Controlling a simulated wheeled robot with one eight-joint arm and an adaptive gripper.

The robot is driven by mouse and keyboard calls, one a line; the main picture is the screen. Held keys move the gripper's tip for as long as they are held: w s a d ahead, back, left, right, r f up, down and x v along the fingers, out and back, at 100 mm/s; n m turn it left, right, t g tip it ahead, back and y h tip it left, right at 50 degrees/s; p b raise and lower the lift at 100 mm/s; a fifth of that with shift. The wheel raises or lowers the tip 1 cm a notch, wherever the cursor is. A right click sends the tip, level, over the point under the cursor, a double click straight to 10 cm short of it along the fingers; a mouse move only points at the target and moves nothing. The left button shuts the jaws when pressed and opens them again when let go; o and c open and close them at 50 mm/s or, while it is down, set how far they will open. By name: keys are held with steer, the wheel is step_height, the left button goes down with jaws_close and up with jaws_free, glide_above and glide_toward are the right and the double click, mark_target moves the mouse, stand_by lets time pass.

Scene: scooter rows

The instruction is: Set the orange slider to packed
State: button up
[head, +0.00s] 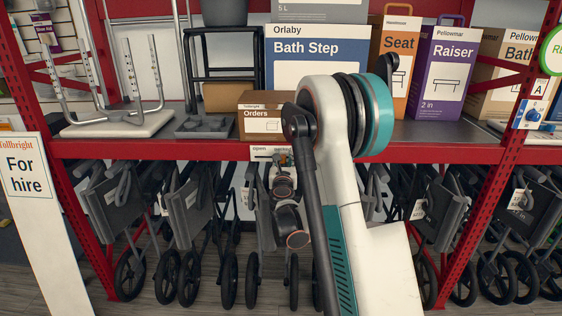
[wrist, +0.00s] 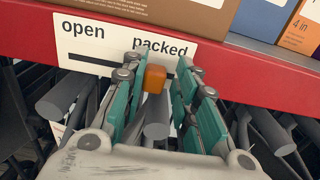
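In the wrist view the orange slider (wrist: 155,78) is a small block on a white label plate (wrist: 88,44) on the red shelf edge. The plate reads "open" at left and "packed" at right. The slider stands below the left part of "packed". A dark slot shows left of it; the slot's right part is mostly hidden by my fingers. My gripper (wrist: 157,82) is open, with one teal finger on each side of the slider and a small gap visible. In the head view the plate (head: 259,153) shows beside my arm; the slider cannot be made out there.
An Orders box (head: 262,125) and a Bath Step box (head: 317,50) stand on the shelf above the plate. Folded grey walkers (head: 190,212) hang close below the red shelf edge (head: 180,150). A "For hire" sign (head: 35,190) stands at left.

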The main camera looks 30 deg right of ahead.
steer(key=shift+o, duration=0.2)
steer(key=shift+s+d, duration=0.1)
steer(key=shift+d, duration=0.05)
steer(key=shift+a, duration=0.2)
steer(key=v, duration=1.1)
steer(key=shift+s+a, duration=0.2)
steer(key=shift+s, duration=0.1)
